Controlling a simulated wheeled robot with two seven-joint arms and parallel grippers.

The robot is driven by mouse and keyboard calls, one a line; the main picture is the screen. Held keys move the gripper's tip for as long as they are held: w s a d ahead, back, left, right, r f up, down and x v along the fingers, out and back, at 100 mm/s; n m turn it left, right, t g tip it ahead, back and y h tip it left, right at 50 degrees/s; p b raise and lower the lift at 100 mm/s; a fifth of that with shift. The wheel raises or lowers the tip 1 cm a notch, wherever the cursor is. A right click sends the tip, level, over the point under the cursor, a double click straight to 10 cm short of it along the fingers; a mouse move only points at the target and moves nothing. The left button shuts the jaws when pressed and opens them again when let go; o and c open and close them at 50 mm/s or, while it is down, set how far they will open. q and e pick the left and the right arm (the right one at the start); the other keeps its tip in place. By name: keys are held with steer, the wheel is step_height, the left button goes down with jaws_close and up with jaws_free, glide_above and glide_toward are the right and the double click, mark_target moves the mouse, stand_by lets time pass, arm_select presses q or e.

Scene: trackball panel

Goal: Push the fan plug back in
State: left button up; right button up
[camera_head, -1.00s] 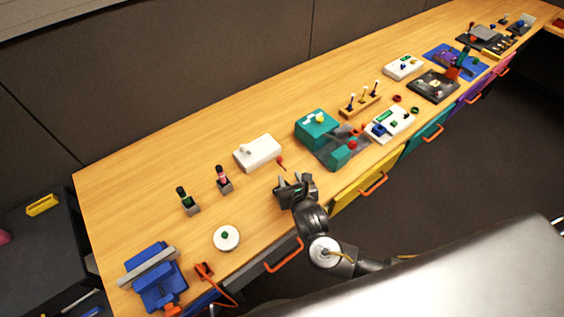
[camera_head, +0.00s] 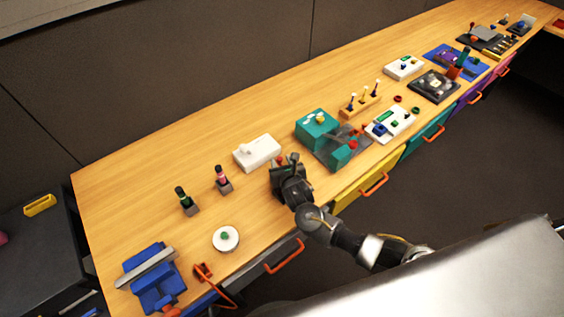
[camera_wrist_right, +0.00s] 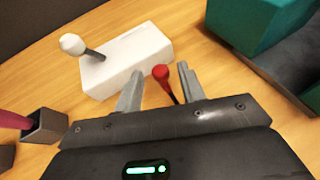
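A small red-headed piece (camera_wrist_right: 161,73) with a thin dark stem is beside the white box (camera_wrist_right: 135,60) in the right wrist view. I cannot tell whether it is the fan plug. The white box also shows in the head view (camera_head: 262,154), with a white round-headed knob (camera_wrist_right: 72,44) on a dark stem. My right gripper (camera_head: 285,164) is just right of the box. In the right wrist view its fingers (camera_wrist_right: 160,82) are apart, with the red-headed piece between them. Contact cannot be told. My left gripper is not in view.
A teal box (camera_head: 316,124) with a dark base stands close right of my right gripper. Two bottle-like items in grey blocks (camera_head: 222,182) stand to the left. A round white dish (camera_head: 226,239) and a blue vise (camera_head: 155,285) are nearer the left end. Bare wood lies between.

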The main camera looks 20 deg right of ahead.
mark_target(272, 149)
jaws_close()
steer(key=shift+w+a, duration=0.3)
steer(key=shift+w, duration=0.5)
steer(key=shift+w+a, duration=0.3)
steer(key=shift+w, duration=0.45)
steer(key=shift+r, duration=0.15)
steer(key=shift+c, duration=1.1)
jaws_free()
steer(key=shift+o, duration=1.1)
steer(key=shift+w, duration=0.1)
